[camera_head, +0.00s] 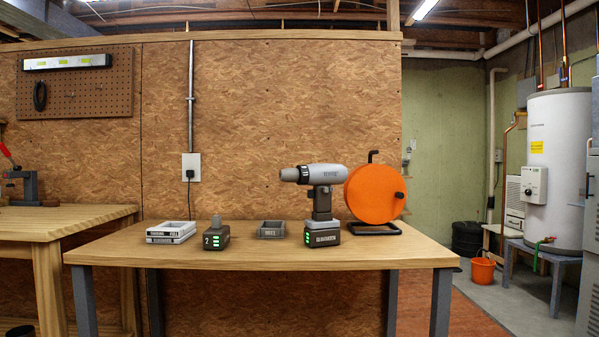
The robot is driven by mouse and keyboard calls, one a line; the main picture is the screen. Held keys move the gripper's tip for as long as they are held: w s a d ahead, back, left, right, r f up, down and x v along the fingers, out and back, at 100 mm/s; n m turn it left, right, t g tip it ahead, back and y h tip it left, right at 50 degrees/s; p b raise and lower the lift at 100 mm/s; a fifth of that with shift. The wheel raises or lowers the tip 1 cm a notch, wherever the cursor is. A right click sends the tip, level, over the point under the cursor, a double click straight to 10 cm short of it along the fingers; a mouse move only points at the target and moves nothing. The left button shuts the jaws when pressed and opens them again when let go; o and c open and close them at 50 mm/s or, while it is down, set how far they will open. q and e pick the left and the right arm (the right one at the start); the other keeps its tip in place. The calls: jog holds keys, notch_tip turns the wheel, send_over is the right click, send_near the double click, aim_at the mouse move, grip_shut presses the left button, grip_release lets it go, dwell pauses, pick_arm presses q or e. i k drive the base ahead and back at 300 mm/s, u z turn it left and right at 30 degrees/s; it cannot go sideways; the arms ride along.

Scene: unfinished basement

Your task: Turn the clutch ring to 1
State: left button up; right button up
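A grey cordless drill (321,193) stands upright on its battery (322,234) at the middle right of the wooden table (270,250). Its nose points left. The numbers on the ring are too small to read. Neither of my grippers shows in the head view.
The table's front strip is clear. A workbench (62,222) stands at left.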

aim_at(303, 170)
jog(key=u, duration=0.6)
jog(key=i, duration=0.65)
jog(key=u, duration=0.3)
